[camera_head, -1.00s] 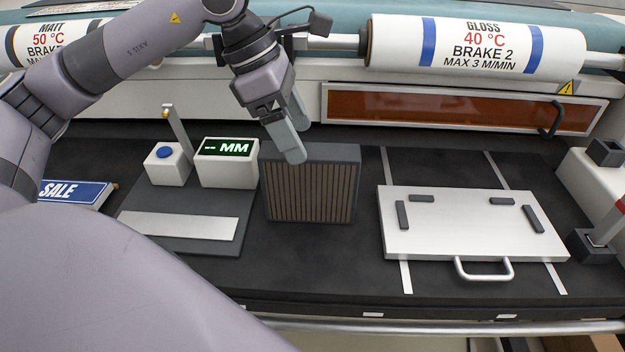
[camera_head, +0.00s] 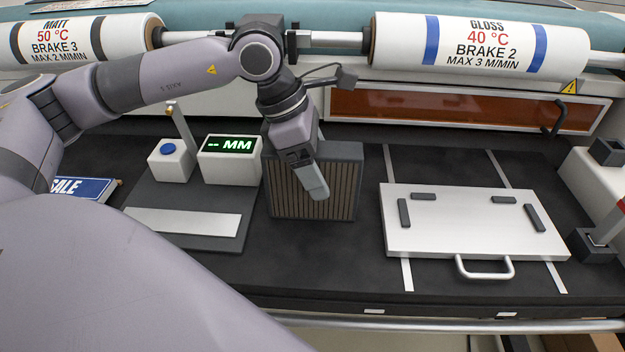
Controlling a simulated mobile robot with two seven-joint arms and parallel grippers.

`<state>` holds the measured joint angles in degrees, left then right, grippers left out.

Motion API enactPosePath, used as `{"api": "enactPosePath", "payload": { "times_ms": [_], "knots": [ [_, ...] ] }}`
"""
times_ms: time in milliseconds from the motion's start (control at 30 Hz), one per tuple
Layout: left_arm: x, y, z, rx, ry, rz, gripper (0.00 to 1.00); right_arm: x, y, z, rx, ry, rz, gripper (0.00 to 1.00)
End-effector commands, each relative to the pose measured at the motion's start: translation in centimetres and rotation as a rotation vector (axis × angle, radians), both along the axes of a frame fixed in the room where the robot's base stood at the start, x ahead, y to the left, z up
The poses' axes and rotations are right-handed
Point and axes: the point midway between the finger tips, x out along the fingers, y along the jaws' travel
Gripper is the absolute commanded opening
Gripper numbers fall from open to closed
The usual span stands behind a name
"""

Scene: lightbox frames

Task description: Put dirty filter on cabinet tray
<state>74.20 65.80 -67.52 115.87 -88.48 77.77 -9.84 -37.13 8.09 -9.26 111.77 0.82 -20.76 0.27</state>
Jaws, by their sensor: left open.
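The dirty filter (camera_head: 342,187) is a dark-framed block with brown pleats, standing upright on the black bench in the middle of the view. My left gripper (camera_head: 316,192) is open and empty in front of the filter's pleated face, hiding part of it. I cannot tell whether its fingers touch the filter. A white tray (camera_head: 440,232) with dark corner pads and a front handle lies flat to the right of the filter. My right gripper is not in view.
A thickness gauge with a display (camera_head: 230,147) and a blue button (camera_head: 168,149) stands left of the filter. A SALE sign (camera_head: 85,188) lies further left. Printed rolls (camera_head: 480,45) run along the back, above an orange-windowed drawer (camera_head: 440,108). Bare bench lies before the filter.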

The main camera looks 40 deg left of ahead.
Motion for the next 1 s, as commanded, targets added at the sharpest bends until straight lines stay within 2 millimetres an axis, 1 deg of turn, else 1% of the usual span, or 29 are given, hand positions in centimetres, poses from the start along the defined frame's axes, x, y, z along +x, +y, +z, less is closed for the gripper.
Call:
{"api": "enactPosePath", "payload": {
  "times_ms": [600, 633, 667, 700, 767, 800, 833, 867, 900, 1000],
  "knots": [
    [-0.01, 0.0, -0.52, 0.0, 0.001, 0.0, 0.77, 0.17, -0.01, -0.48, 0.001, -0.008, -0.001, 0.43],
    [-0.02, 0.01, -0.49, 0.0, 0.001, 0.0, 0.73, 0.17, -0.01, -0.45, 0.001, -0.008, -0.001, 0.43],
    [-0.02, 0.01, -0.46, 0.0, 0.001, 0.0, 0.64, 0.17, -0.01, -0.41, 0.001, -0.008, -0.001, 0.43],
    [-0.02, 0.01, -0.46, 0.0, 0.001, 0.0, 0.51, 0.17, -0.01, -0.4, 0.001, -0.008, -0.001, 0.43],
    [-0.02, 0.01, -0.46, 0.0, 0.001, 0.0, 0.31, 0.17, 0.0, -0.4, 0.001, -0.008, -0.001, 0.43],
    [-0.02, 0.01, -0.46, 0.0, 0.001, 0.0, 0.18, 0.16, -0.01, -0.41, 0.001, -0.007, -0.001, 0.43],
    [-0.02, 0.01, -0.46, 0.0, 0.001, 0.0, 0.09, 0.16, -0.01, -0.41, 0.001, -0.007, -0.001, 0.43],
    [0.01, 0.0, -0.39, -0.001, -0.001, 0.0, 0.09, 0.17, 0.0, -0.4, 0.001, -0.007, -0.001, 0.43],
    [0.01, 0.0, -0.39, -0.001, -0.001, 0.0, 0.03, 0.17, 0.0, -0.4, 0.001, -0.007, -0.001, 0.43],
    [0.01, 0.0, -0.39, -0.001, -0.001, 0.0, 0.03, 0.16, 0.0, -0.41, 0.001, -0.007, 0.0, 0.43]
  ]
}}
